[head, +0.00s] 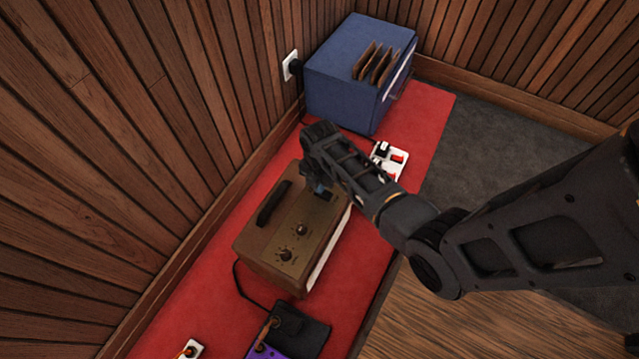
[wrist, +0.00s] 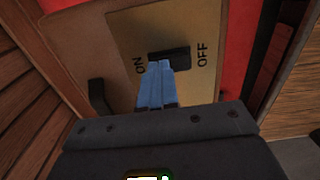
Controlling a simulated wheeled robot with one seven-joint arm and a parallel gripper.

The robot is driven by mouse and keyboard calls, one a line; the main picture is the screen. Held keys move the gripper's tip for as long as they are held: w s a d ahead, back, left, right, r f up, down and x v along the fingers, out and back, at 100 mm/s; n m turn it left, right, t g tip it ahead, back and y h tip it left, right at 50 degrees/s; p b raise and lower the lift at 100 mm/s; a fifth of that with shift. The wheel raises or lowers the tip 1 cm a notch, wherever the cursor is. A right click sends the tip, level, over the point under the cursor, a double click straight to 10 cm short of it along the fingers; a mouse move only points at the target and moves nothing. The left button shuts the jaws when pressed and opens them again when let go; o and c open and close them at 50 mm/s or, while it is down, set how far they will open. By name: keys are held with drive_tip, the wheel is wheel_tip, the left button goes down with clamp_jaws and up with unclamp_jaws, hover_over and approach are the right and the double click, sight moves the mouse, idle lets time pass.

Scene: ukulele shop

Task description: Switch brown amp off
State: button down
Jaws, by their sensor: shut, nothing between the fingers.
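The brown amp (head: 258,243) stands on the red mat, its top bearing a black handle (head: 272,203) and two knobs. In the wrist view its tan panel (wrist: 205,22) has a black rocker switch (wrist: 172,53) between the labels ON, at left, and OFF, at right. I cannot tell which side of the rocker is pressed. My gripper (head: 318,190) reaches down over the far end of the amp's top. In the wrist view its blue fingers (wrist: 160,68) are shut and empty, their tips at the rocker's near edge, close to its ON end. Contact is unclear.
A blue cabinet (head: 335,88) with brown slats stands behind, near a wall outlet (head: 290,65). A white power strip (head: 388,158) with red switches lies beside my arm. A black pedal (head: 300,332) and a purple one (head: 262,351) lie in front. Wooden wall is at left.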

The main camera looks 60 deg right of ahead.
drive_tip(key=shift+f, duration=0.1)
drive_tip(key=shift+s, duration=0.15)
drive_tip(key=shift+s+r+p, duration=0.3)
drive_tip(key=shift+s+p, duration=0.3)
drive_tip(key=shift+p, duration=0.25)
